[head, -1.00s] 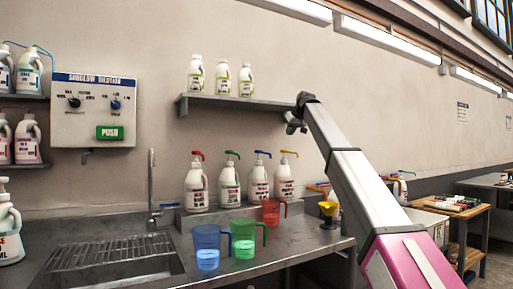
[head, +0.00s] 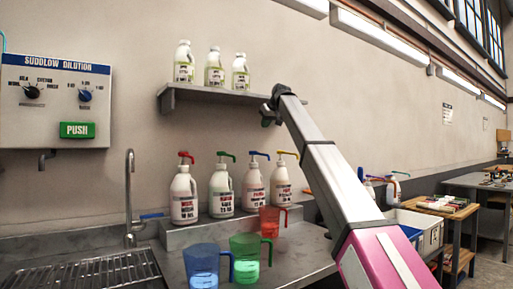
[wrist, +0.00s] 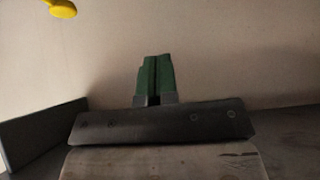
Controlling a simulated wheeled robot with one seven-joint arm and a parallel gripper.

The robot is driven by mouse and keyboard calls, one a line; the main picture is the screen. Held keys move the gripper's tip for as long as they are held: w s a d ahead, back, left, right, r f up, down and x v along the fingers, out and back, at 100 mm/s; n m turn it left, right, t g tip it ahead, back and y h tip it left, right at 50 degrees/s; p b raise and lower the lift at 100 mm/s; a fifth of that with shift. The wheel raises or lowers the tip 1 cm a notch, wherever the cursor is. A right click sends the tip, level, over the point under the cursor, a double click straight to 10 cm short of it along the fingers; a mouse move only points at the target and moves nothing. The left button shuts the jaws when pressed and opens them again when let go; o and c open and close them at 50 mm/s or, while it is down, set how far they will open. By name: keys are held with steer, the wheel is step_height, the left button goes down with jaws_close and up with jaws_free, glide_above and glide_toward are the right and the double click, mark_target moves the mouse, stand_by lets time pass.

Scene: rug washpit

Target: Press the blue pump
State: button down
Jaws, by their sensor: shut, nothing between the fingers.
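The blue pump (head: 258,154) tops a white bottle (head: 255,188) in a row of pump bottles at the back of the counter. It sits between a green pump (head: 226,155) on its left and a yellow pump (head: 286,154) on its right. My gripper (head: 266,121) is above the blue pump in the head view, apart from it; the depth between them is hard to judge. In the wrist view my gripper's green fingertips (wrist: 155,76) are together and empty. Part of a yellow pump (wrist: 61,8) shows at the top left there; the blue pump is not seen.
A wall shelf (head: 225,95) with small bottles is just behind or beside my gripper in the picture. Blue (head: 203,265), green (head: 245,262) and red (head: 270,222) jugs stand before the bottles. A red pump (head: 185,155) is leftmost; a tap (head: 130,200) rises by the sink.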

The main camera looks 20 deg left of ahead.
steer(key=x, duration=0.9)
steer(key=shift+w+a, duration=0.1)
steer(key=shift+a, duration=0.05)
step_height(320, 180, down, 4)
steer(key=shift+w+a+r, duration=0.1)
steer(key=shift+r, duration=0.15)
steer(key=shift+f, duration=0.6)
steer(key=shift+f, duration=0.1)
steer(key=shift+f, duration=1.45)
